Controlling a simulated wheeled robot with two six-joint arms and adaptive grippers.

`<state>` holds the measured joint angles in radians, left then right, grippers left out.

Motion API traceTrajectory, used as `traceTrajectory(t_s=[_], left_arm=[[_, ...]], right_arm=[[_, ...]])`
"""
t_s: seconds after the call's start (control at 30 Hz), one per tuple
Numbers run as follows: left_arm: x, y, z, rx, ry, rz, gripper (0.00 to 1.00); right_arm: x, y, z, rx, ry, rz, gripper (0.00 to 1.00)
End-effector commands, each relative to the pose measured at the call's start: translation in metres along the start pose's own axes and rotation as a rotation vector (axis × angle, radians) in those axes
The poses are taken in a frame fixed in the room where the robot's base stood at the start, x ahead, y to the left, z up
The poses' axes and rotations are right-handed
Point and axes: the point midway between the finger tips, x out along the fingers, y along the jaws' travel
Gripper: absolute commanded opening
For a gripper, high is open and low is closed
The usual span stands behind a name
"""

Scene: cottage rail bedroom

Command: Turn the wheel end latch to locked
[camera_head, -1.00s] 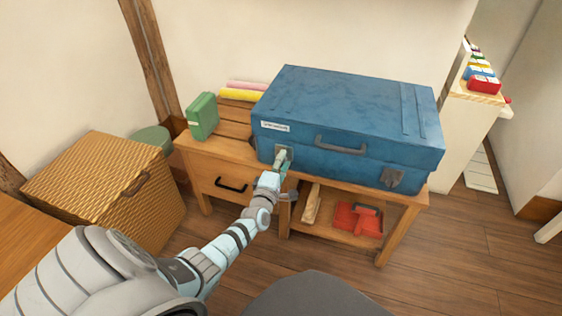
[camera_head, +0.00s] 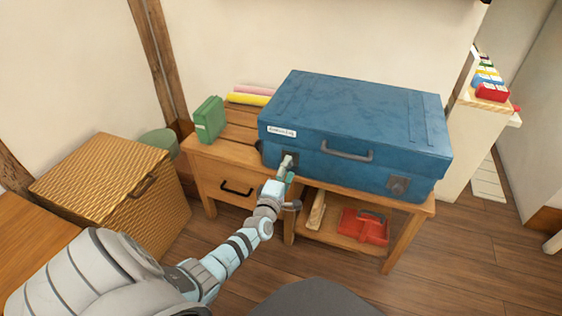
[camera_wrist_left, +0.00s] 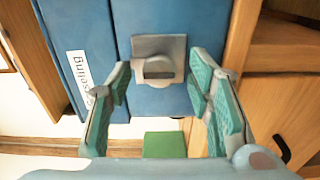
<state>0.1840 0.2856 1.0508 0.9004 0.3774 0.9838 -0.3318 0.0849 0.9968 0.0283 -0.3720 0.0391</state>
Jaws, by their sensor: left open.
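A blue case (camera_head: 350,110) lies on a wooden bench with its handle facing me. It has two grey latches on its front. The left latch (camera_head: 291,160) is below a white label and partly covered by my left gripper (camera_head: 286,167). The right latch (camera_head: 398,186) is clear of my arm. In the left wrist view, the near latch (camera_wrist_left: 158,62) is a grey plate with a rounded turn piece. My open left gripper (camera_wrist_left: 160,78) has its teal fingers on either side of it, apart from it. Which latch is the wheel end one is unclear. My right gripper is out of view.
The wooden bench (camera_head: 222,168) has a drawer and a lower shelf with a red tray (camera_head: 364,227). A wicker chest (camera_head: 105,185) is at left. Floor at right is free.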

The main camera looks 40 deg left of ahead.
Motion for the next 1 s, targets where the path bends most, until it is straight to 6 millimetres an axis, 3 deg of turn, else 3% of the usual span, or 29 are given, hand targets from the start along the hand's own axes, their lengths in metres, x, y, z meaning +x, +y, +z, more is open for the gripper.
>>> traceTrajectory(t_s=[0.2,0.4,1.0], left_arm=[[-0.059,-0.001,0.000,-0.001,-0.003,-0.003,0.47],[-0.100,-0.001,0.000,-0.001,-0.001,-0.003,0.47],[-0.107,0.000,0.000,0.002,-0.001,-0.002,0.47]], right_arm=[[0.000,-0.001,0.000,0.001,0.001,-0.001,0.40],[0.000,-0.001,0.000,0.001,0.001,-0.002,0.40],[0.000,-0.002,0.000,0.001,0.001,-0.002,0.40]])
